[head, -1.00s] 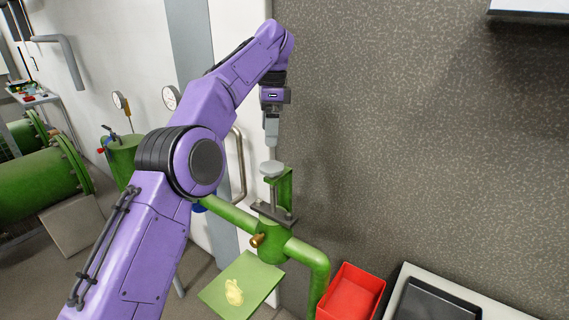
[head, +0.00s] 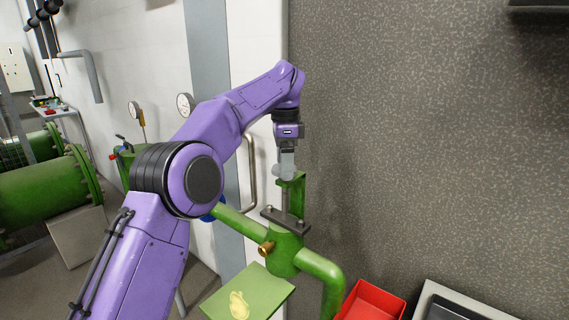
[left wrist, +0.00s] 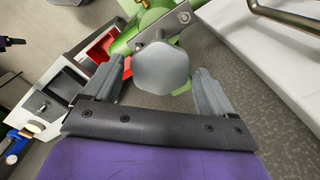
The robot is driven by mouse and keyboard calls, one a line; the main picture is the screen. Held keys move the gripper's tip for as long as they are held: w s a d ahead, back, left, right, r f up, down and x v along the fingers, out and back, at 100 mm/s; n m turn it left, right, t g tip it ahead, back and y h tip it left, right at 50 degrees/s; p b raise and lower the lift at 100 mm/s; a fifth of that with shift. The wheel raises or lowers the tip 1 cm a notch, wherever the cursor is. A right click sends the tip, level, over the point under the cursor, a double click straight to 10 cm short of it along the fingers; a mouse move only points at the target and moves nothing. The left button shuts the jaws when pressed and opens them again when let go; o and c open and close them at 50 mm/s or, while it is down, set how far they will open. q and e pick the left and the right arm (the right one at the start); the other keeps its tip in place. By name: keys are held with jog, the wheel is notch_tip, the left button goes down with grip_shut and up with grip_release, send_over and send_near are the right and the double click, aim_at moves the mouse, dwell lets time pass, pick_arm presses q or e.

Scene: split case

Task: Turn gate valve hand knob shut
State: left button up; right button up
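The gate valve's grey hand knob (head: 284,173) sits on top of the upright stem of the green valve (head: 286,240). In the left wrist view the knob (left wrist: 163,70) is a pale rounded disc with flattened edges. My left gripper (head: 285,160) points down at the knob from above. In the left wrist view its two grey fingers (left wrist: 158,88) are open, one on each side of the knob, with a visible gap on both sides.
A red bin (head: 371,302) and a black tray (head: 450,309) stand at the lower right. A green plate with a yellow cloth-like item (head: 239,305) lies below the valve. A speckled wall (head: 430,150) rises behind, and a metal door handle (head: 251,175) is at left.

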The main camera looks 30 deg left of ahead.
pick_arm(q)
jog(key=c, duration=0.7)
jog(key=shift+c, duration=0.2)
jog(key=shift+m, duration=0.3)
jog(key=m+p, duration=0.2)
jog(key=m, duration=0.2)
jog(key=shift+r, duration=0.1)
jog(key=m+p, duration=0.2)
jog(key=m, duration=0.3)
jog(key=shift+r, duration=0.1)
jog(key=m+p, duration=0.3)
jog(key=m, duration=0.1)
jog(key=shift+m+p, duration=1.2)
jog(key=shift+m, duration=1.2)
